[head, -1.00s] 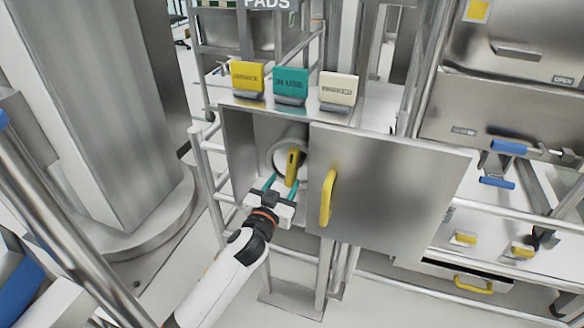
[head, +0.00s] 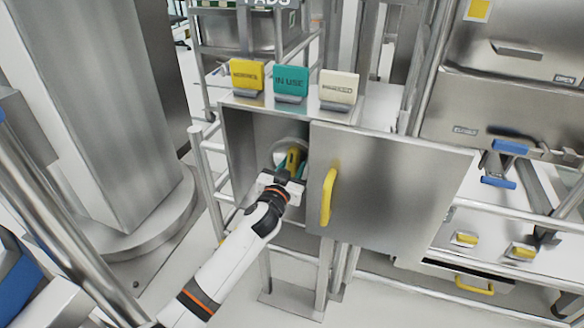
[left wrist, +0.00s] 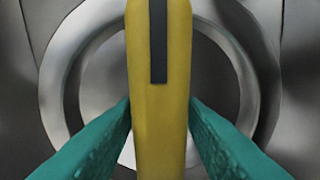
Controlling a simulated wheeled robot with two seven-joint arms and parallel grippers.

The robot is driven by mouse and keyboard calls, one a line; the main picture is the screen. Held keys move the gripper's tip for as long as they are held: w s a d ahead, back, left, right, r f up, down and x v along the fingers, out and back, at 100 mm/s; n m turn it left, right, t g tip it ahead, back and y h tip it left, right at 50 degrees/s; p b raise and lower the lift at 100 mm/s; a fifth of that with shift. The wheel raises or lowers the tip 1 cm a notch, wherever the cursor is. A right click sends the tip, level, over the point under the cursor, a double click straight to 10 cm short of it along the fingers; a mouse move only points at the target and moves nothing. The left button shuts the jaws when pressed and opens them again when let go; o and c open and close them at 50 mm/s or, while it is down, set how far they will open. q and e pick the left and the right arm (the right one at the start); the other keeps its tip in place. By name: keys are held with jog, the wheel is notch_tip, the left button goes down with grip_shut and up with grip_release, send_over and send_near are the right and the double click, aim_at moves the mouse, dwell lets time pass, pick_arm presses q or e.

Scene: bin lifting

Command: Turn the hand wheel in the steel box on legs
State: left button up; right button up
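The steel box (head: 236,145) stands on legs with its front door (head: 395,185) swung open to the right. Inside is the round hand wheel with a yellow handle (head: 293,157). In the left wrist view the yellow bar (left wrist: 160,120) stands upright in the middle, with the pale wheel ring (left wrist: 52,95) behind it. My left gripper (head: 292,170) reaches into the box. Its teal fingers lie on both sides of the yellow bar and their tips meet its edges in the picture. Whether they press on it cannot be told. My right gripper is not in view.
Yellow (head: 247,75), teal (head: 290,80) and cream (head: 338,87) sign plates stand on the box top. The open door's yellow handle (head: 327,196) is close to the right of my left gripper. A large steel column (head: 105,110) is at left, rails and drawers at right.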

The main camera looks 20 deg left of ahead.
pick_arm(q)
grip_shut()
jog(key=shift+n, duration=0.6)
jog(key=o, duration=0.8)
grip_release()
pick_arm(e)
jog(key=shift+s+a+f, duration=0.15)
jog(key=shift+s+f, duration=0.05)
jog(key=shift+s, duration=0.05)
pick_arm(q)
jog(key=shift+s, duration=0.1)
jog(key=shift+s, duration=0.3)
jog(key=s+p, duration=0.1)
jog(key=s, duration=1)
jog(key=shift+s+a, duration=0.1)
jog(key=shift+a, duration=0.1)
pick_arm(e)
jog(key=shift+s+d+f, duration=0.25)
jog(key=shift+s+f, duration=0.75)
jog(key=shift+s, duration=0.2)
